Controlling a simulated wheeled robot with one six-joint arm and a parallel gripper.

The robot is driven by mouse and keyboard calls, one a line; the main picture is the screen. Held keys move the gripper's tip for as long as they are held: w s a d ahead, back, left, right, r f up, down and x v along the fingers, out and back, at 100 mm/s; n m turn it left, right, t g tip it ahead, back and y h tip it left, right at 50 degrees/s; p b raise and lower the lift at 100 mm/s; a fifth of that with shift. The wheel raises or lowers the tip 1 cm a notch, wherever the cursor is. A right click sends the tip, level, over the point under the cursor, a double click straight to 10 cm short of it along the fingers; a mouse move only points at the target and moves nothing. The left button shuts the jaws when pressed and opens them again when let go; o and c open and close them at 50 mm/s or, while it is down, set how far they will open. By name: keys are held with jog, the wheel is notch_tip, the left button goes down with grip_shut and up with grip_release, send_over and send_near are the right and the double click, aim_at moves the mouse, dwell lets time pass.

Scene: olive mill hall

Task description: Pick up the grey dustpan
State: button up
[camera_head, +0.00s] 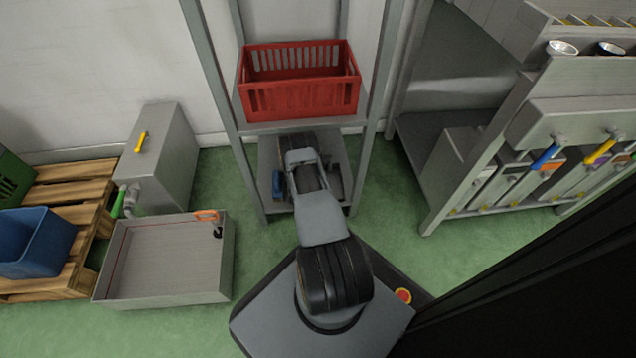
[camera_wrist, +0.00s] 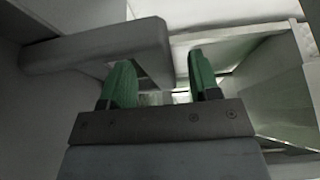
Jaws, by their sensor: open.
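My gripper reaches into the lower shelf bay below the red crate; in the wrist view its two green fingers (camera_wrist: 160,85) stand apart with a gap between them. A grey rounded bar (camera_wrist: 95,48) crosses the upper left of the wrist view, close to the left finger; I cannot tell whether it is part of the dustpan. In the head view a dark grey item (camera_head: 336,178) shows on the lower shelf, right of my arm, perhaps the dustpan. My arm hides most of it, and hides the fingertips there. No grip on anything shows.
A red crate (camera_head: 303,99) sits on the shelf above. A blue item (camera_head: 279,184) lies left of my arm on the lower shelf. Shelf posts (camera_head: 221,95) flank the bay. A metal tray (camera_head: 165,262) stands at left, a steel rack (camera_head: 480,160) at right.

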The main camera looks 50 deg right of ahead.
jog(key=shift+w+d, duration=0.1)
jog(key=shift+d, duration=0.2)
grip_shut()
dwell(0.4)
